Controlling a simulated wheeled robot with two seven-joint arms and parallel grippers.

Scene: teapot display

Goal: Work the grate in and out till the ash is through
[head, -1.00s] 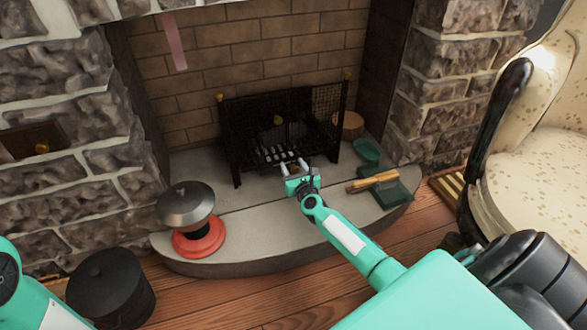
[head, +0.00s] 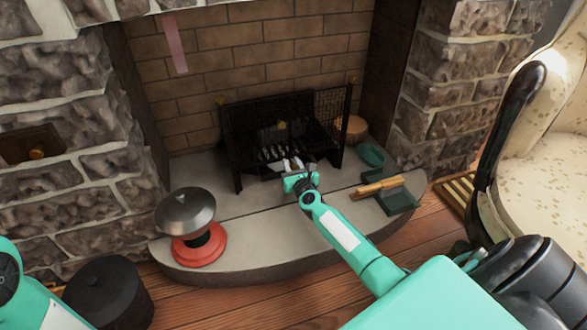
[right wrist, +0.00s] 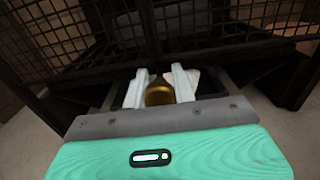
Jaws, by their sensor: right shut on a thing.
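The black fire basket (head: 235,130) stands in the brick fireplace, with mesh sides and pale grate bars (head: 270,153) low at its front. My right gripper (head: 293,165) is at the basket's lower front. In the right wrist view, its two pale fingers (right wrist: 160,88) are shut on a rounded brass knob (right wrist: 160,93) below the mesh. The fingers and gripper body hide what the knob is fixed to. I cannot make out any ash. Only part of my left arm shows at the lower left; its gripper is out of view.
On the curved stone hearth (head: 260,235) stand a red-based thing with a grey dome (head: 186,210), a green dish (head: 371,156) and a green tray (head: 402,201) with a wooden-handled tool (head: 376,187). A black pot (head: 108,292) and an armchair (head: 545,150) flank it.

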